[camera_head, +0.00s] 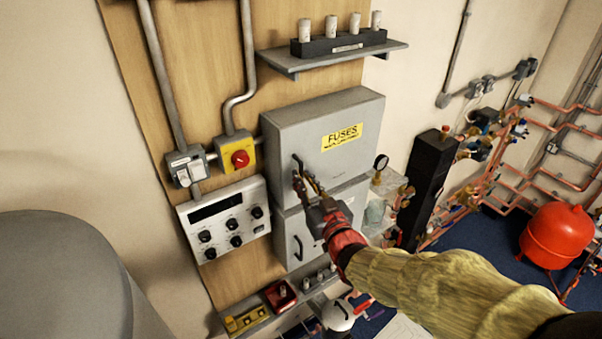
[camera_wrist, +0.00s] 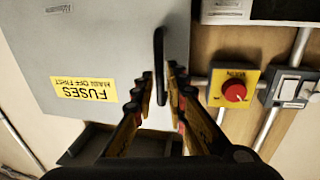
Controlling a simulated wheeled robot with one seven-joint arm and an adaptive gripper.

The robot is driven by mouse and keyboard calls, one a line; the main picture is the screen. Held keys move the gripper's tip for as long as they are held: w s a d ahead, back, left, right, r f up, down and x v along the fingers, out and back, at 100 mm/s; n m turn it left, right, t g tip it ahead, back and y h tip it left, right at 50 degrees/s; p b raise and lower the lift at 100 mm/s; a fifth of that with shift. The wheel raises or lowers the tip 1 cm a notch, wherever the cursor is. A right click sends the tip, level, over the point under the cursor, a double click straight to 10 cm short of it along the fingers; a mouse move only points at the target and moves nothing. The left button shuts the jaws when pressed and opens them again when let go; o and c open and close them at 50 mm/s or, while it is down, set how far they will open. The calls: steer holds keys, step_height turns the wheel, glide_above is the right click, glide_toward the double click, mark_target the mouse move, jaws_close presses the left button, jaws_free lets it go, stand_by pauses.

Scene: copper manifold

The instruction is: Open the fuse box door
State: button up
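The grey fuse box (camera_head: 298,132) hangs on the wooden board, and its door with the yellow FUSES label (camera_head: 342,137) looks shut. The door's dark bar handle (camera_head: 297,164) is at its lower left. In the wrist view the box face (camera_wrist: 100,40) appears upside down, with the handle (camera_wrist: 159,50) upright near its edge. My gripper (camera_head: 307,183) is at the handle. In the wrist view my gripper (camera_wrist: 162,78) has its fingers apart, one on each side of the handle's end, with a narrow gap showing; no firm contact is visible.
A second grey box (camera_head: 294,235) with its own handle is just below. A red knob switch (camera_head: 240,158) and a dial panel (camera_head: 222,220) are to the left. A shelf with fuses (camera_head: 335,46) is above; a black unit (camera_head: 428,180) and copper pipes are to the right.

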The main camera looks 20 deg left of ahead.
steer(key=shift+x, duration=1.05)
steer(key=shift+c, duration=0.9)
jaws_close()
steer(key=shift+s+d, duration=0.1)
steer(key=shift+d, duration=0.05)
